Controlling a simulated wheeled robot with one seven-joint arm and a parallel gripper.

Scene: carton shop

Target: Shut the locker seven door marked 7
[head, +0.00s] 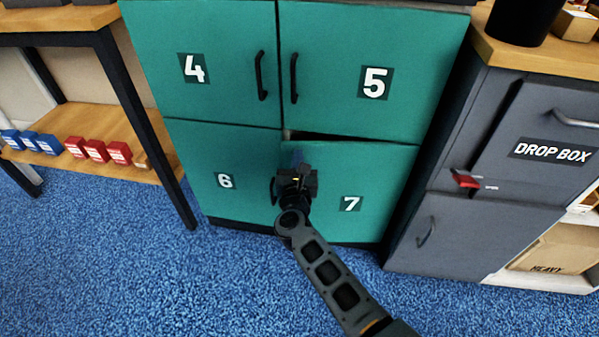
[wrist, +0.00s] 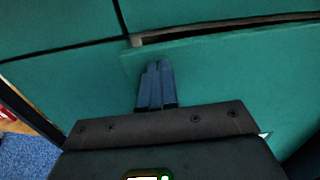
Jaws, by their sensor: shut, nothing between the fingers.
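The locker seven door (head: 375,190) is a teal panel marked 7 at the lower right of the locker block. It stands slightly ajar, with a dark gap along its top edge, widest toward the left. My gripper (head: 297,160) is at the door's upper left part, its fingers shut and empty. In the wrist view the shut blue-grey fingers (wrist: 156,85) lie in front of the teal door (wrist: 225,75), near its upper left corner. I cannot tell whether the fingertips touch it. The handle of door 7 is hidden behind my gripper.
Doors 4 (head: 215,90), 5 (head: 400,45) and 6 (head: 205,160) are shut around it. A grey drop box cabinet (head: 475,235) stands close on the right. A wooden shelf unit (head: 160,165) with red and blue boxes stands left. Blue carpet (head: 200,285) in front is clear.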

